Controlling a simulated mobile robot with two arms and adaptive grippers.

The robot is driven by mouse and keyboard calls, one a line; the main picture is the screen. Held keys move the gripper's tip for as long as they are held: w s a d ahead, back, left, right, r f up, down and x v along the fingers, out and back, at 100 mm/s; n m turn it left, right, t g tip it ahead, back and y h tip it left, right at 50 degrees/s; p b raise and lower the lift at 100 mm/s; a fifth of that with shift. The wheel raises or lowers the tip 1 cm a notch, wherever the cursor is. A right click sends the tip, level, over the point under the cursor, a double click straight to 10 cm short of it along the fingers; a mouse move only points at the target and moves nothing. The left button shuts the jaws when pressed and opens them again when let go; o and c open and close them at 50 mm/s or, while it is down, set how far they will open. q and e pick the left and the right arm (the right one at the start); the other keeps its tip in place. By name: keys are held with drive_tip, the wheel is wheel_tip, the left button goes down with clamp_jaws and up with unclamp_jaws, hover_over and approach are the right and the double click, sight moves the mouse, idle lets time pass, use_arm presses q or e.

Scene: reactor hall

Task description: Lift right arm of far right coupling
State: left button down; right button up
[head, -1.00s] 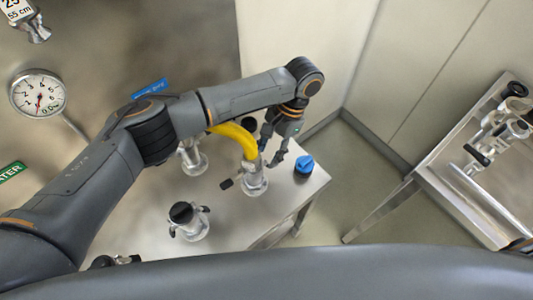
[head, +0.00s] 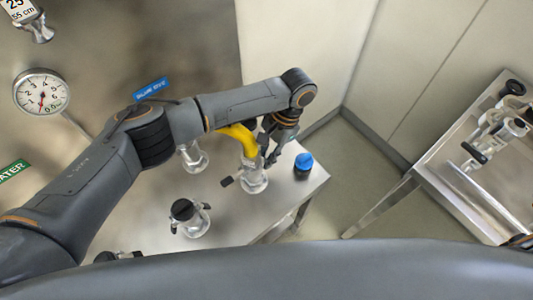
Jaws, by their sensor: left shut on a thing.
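The far right coupling (head: 254,182) is a silver fitting standing on the metal table, with a yellow hose (head: 238,136) joined to its top. Its left arm with a black grip (head: 228,181) sticks out to the left. My left gripper (head: 268,155) reaches down from above at the coupling's upper right side. Its dark fingers are shut on the coupling's right arm, which they mostly hide. My right gripper is out of view.
A blue-capped item (head: 303,165) stands close to the right on the table (head: 238,222). Another coupling (head: 193,157) is behind left, and a black-topped fitting (head: 189,217) is in front left. A second metal table (head: 455,180) with fittings is at right.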

use_arm(q)
drive_tip(key=h+p, duration=0.1)
drive_tip(key=p, duration=0.1)
drive_tip(key=r+t+h+p, duration=0.1)
drive_tip(key=p, duration=0.2)
drive_tip(key=shift+s, duration=0.1)
drive_tip(key=shift+f+t+h+p, duration=0.15)
drive_tip(key=shift+t+h+p, duration=0.45)
drive_tip(key=shift+h+p, duration=0.1)
drive_tip(key=shift+d, duration=0.1)
drive_tip(key=c, duration=1.2)
unclamp_jaws()
